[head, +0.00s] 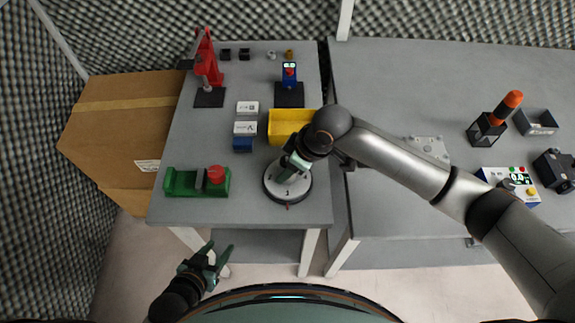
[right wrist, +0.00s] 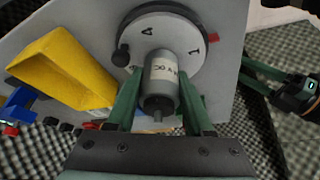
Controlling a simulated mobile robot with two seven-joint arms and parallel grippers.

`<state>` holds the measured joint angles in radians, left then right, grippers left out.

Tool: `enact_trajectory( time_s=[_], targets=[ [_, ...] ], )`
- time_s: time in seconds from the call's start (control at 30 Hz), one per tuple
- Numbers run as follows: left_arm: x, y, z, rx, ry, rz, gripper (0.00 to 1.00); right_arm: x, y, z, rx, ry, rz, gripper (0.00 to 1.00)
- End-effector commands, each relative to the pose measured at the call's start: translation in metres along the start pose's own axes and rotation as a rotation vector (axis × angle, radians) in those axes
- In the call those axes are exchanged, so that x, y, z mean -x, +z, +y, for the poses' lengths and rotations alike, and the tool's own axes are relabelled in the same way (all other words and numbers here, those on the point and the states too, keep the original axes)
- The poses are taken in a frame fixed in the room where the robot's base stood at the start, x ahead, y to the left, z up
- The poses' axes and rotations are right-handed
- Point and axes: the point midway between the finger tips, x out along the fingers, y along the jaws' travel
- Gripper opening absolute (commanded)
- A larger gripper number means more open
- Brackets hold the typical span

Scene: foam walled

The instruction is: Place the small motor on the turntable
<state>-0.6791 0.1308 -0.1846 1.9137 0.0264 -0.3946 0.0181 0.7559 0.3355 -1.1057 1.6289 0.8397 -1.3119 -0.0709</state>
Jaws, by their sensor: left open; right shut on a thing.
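The small motor (right wrist: 160,85), a grey cylinder with a white label and a short shaft, is between the fingers of my right gripper (right wrist: 157,100) in the right wrist view. My right gripper is shut on it. In the head view my right gripper (head: 290,170) is over the turntable (head: 300,192), and the motor is mostly hidden there. The turntable is a round light disc with a dark edge; marks A and 1 show on it in the right wrist view (right wrist: 208,55). I cannot tell whether the motor touches the disc. My left gripper (head: 218,262) is open and empty, off the table's front edge.
A yellow bin (head: 284,124) stands just behind the turntable. A green vise-like fixture (head: 182,184) is to the left, with small boxes (head: 246,128) behind it. A red press (head: 208,65) stands at the back left. A second table (head: 390,80) adjoins on the right.

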Motion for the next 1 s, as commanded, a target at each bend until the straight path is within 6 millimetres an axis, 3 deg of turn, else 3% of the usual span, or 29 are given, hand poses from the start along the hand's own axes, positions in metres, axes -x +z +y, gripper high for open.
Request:
enact_trajectory(
  time_s=[0.27, 0.3, 0.53, 0.83, 1.0],
  targets=[
    [0.0, -0.001, 0.0, 0.0, 0.0, 0.001, 0.5, -0.002, 0.0, 0.0, 0.0, 0.0, 0.002, 0.0],
    [0.0, -0.001, 0.0, 0.0, 0.0, 0.002, 0.5, -0.003, 0.001, -0.001, 0.0, -0.001, 0.0, 0.54],
    [0.0, -0.001, 0.0, 0.0, 0.0, 0.002, 0.5, -0.003, 0.001, -0.001, 0.0, -0.001, 0.0, 0.8],
    [0.0, -0.001, 0.0, 0.0, 0.0, 0.003, 0.5, -0.001, 0.0, 0.0, 0.0, 0.0, 0.0, 0.82],
    [0.001, -0.003, 0.0, 0.0, 0.0, 0.003, 0.5, 0.019, -0.001, 0.001, -0.001, 0.002, 0.001, 0.82]
  ],
)
